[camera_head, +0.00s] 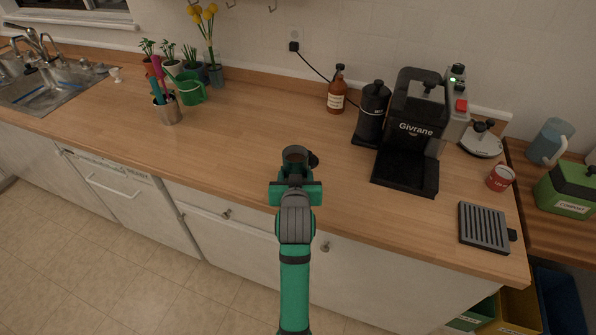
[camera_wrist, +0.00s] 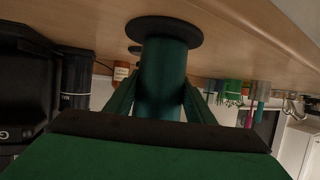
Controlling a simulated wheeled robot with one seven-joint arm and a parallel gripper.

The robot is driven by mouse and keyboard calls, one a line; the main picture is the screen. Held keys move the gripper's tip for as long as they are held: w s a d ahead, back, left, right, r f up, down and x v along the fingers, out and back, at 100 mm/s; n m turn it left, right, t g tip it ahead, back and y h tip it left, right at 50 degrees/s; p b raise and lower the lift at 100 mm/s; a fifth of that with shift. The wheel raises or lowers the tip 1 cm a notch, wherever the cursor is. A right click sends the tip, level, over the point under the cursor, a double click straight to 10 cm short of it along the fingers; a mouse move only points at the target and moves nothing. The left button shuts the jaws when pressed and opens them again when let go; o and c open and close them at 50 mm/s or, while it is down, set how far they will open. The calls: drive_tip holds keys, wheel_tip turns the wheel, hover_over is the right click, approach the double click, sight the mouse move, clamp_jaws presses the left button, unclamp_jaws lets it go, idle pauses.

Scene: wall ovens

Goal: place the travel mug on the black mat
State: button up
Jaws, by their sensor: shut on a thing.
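The travel mug shows in the head view as a dark cup (camera_head: 296,155) just beyond my gripper (camera_head: 296,180), over the front middle of the counter. In the wrist view, it is a dark teal cylinder (camera_wrist: 163,75) with a wide black disc at its end toward the counter. My gripper (camera_wrist: 162,105) is shut on the mug, one finger on each side. I cannot tell whether the disc touches the counter. A flat dark ribbed slab (camera_head: 484,228) with a small tab lies at the counter's right front; it may be the black mat. Nothing lies on it.
A black coffee machine (camera_head: 412,125), a black canister (camera_head: 373,112), a brown bottle (camera_head: 337,92) and a red can (camera_head: 500,178) stand to the right. A utensil pot (camera_head: 167,110) and green watering can (camera_head: 190,88) stand left. The counter's middle is clear.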

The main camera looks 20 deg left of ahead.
drive_tip(key=shift+d, duration=0.1)
drive_tip(key=o, duration=1.7)
drive_tip(key=shift+f, duration=0.1)
drive_tip(key=shift+w, duration=0.1)
